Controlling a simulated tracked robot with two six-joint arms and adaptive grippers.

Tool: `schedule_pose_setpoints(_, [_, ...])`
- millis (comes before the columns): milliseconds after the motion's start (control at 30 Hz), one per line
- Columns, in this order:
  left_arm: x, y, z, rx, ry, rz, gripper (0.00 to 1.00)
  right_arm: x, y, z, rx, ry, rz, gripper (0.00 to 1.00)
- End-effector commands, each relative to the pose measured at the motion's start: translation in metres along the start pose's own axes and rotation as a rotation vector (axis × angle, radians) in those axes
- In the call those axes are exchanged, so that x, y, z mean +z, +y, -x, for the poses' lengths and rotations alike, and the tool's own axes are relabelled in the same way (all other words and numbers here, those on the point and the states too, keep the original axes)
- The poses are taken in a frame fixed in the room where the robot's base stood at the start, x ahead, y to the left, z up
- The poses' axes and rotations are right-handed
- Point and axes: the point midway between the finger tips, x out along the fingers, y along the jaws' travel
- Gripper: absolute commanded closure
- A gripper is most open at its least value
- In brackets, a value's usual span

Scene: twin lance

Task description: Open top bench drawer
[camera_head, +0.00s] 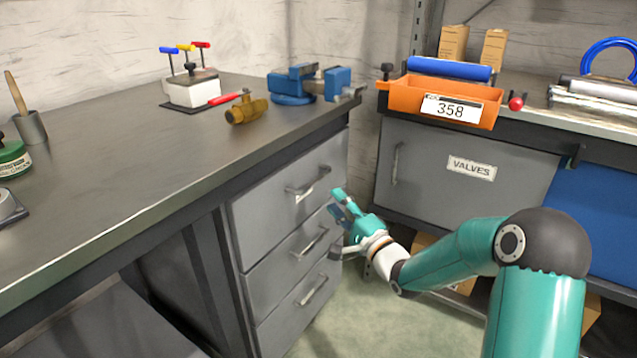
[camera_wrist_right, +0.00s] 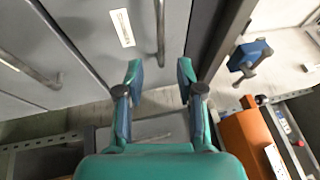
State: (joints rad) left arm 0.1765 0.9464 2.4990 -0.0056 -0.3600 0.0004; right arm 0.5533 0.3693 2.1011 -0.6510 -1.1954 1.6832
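The grey bench has a stack of three drawers on its right end. The top drawer (camera_head: 270,205) looks closed, with a bar handle (camera_head: 308,183) and a small white label. My right gripper (camera_head: 338,203) is open and empty, just right of the top handle in the head view. In the right wrist view, the fingers (camera_wrist_right: 159,72) are spread apart. The top handle (camera_wrist_right: 160,30) stands upright there, ahead of the gap between them. The fingers look apart from the handle. My left gripper is not in view.
Two lower drawers have handles (camera_head: 310,242) of their own. A blue vise (camera_head: 308,82) and a brass valve (camera_head: 247,109) are on the bench top. An orange bin (camera_head: 440,98) sits on the grey cabinet (camera_head: 470,165) to the right. Open floor (camera_head: 385,325) lies in front of the drawers.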

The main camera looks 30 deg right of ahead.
Motion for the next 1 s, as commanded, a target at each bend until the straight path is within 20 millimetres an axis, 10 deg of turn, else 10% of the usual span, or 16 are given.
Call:
schedule_pose_setpoints(433, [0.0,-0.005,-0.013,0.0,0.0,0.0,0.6,0.002,0.002,-0.084,0.0,-0.002,-0.001,0.63])
schedule_pose_setpoints(900, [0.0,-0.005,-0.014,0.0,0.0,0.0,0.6,0.002,0.001,-0.096,0.001,-0.002,-0.001,0.63])
schedule_pose_setpoints(1000, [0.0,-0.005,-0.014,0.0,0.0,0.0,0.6,0.002,0.001,-0.096,0.002,-0.002,-0.001,0.79])
